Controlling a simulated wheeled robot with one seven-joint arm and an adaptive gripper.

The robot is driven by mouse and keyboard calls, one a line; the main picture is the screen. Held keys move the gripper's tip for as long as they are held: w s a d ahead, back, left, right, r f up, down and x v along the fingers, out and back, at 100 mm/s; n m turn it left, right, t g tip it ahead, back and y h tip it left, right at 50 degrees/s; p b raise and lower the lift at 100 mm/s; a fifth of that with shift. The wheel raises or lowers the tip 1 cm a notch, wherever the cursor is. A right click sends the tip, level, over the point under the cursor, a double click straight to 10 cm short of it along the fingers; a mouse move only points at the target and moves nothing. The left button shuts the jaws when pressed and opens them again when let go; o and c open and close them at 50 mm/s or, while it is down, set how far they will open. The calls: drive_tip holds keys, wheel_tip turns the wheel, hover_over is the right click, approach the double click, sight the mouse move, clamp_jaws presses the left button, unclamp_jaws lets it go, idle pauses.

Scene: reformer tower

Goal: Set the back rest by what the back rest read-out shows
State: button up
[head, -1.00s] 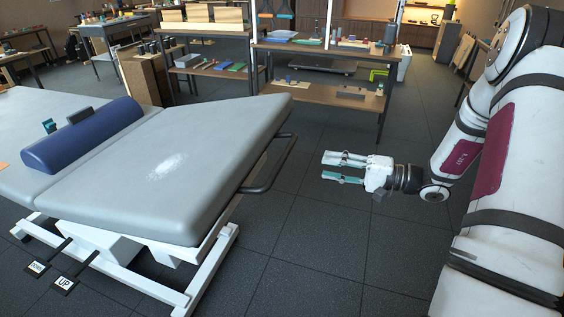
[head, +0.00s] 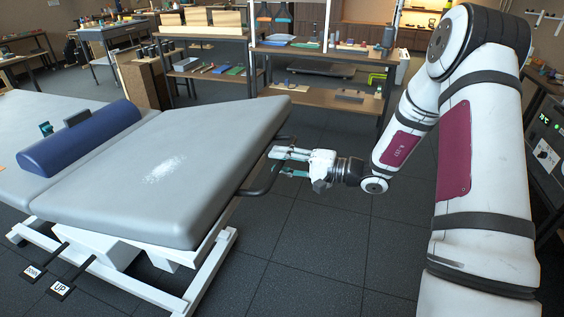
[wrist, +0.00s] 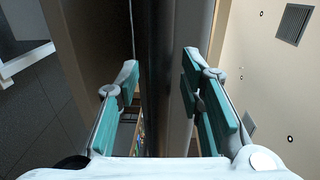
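The grey padded back rest (head: 190,135) of the couch is tilted, its far right end raised. A dark bar handle (head: 262,190) loops out from that end. My gripper (head: 272,161) is at this handle with its teal-padded fingers spread. In the wrist view the dark bar (wrist: 160,80) runs upright between the open fingers (wrist: 160,75), which do not look closed on it. A dark panel (head: 541,150) at the right edge shows small green digits that I cannot read surely. I cannot tell whether it is the back rest read-out.
A blue bolster (head: 85,140) lies across the couch. Pedals marked DOWN (head: 32,273) and UP (head: 60,288) are on the floor at the lower left. A bench with shelves (head: 330,98) stands behind my gripper. The floor (head: 310,250) in front of my arm is clear.

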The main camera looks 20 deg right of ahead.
clamp_jaws()
drive_tip(key=w+a+r+p, duration=0.1)
drive_tip(key=r+p, duration=0.2)
drive_tip(key=r, duration=0.5)
drive_tip(key=w+a+r+h+p, duration=0.1)
drive_tip(key=r+p, duration=0.3)
drive_tip(key=r, duration=0.4)
drive_tip(key=shift+w+a+r+g+p, duration=0.15)
drive_tip(key=shift+w+a+g+p, duration=0.2)
drive_tip(key=shift+a, duration=0.45)
unclamp_jaws()
drive_tip(key=v, duration=1.2)
